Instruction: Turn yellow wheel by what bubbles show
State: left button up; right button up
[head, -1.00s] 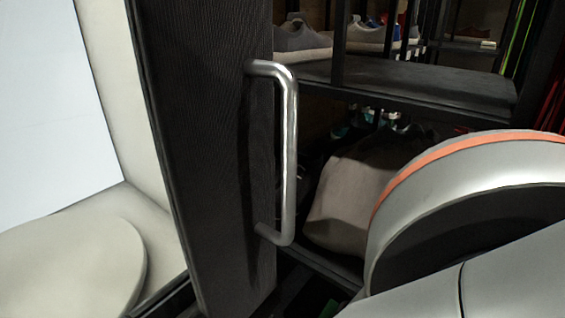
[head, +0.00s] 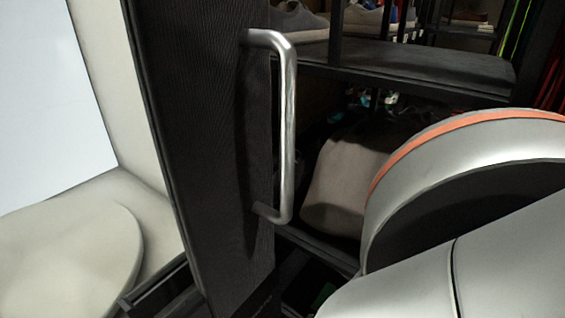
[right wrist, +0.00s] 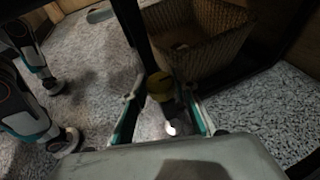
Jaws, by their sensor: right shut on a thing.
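In the right wrist view a yellow wheel or knob (right wrist: 160,84) sits between the two teal-edged fingers of my right gripper (right wrist: 163,108), on a dark stem. The gripper is shut on it, though the contact is dim and partly hidden. A small bright spot shows just below the yellow part. No bubbles can be made out in either view. The head view shows neither the yellow wheel nor a gripper, only my pale arm link with an orange band at the right. My left gripper is not in view.
A woven basket (right wrist: 200,35) stands on the speckled floor beyond the right gripper. In the head view a dark panel with a metal handle (head: 287,130) stands left of centre. Behind it is a dark shelf (head: 420,72) with shoes. A grey bag-like shape (head: 345,180) lies below.

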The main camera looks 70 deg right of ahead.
jog(key=shift+o, duration=0.2)
jog(key=shift+m+t+h, duration=0.4)
jog(key=shift+m+t, duration=0.2)
jog(key=o, duration=1.1)
jog(key=shift+s, duration=0.1)
jog(key=shift+v, duration=5.9)
jog(key=shift+r, duration=0.1)
